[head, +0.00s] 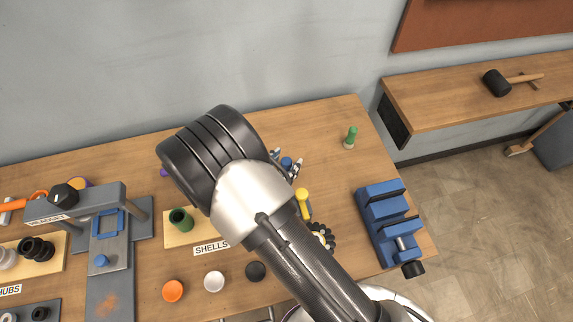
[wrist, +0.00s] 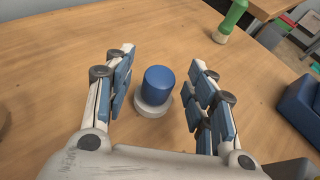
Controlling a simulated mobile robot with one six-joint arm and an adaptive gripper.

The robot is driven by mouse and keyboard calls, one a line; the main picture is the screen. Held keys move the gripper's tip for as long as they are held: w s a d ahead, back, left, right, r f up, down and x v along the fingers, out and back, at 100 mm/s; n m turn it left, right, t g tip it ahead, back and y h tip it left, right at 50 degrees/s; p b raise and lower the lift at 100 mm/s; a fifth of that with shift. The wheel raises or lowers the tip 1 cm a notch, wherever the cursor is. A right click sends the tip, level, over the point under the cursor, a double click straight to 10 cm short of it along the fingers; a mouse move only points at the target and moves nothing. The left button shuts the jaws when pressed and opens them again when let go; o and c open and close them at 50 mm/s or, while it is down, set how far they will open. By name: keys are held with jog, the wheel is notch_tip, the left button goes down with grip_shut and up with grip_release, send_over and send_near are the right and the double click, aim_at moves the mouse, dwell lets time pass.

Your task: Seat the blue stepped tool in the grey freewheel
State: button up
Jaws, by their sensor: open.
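A blue cylinder, which looks like the blue stepped tool (wrist: 158,82), stands upright on a pale grey round base (wrist: 152,105) on the wooden table in the wrist view. In the head view only a small part of the blue tool (head: 287,162) shows beside my arm. My gripper (wrist: 165,75) is open, with one finger on each side of the tool and gaps on both sides. I cannot tell whether the pale base is the grey freewheel, and I cannot pick out the freewheel for certain elsewhere.
A blue vise (head: 385,215) sits at the table's right end. A yellow-handled item (head: 303,203) and a black toothed part (head: 324,238) lie near my arm. A grey press (head: 75,203) stands left.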

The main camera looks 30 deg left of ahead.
jog(key=shift+w+f, duration=0.3)
jog(key=shift+w, duration=0.35)
jog(key=shift+c, duration=0.5)
grip_shut()
jog(key=shift+r, duration=0.15)
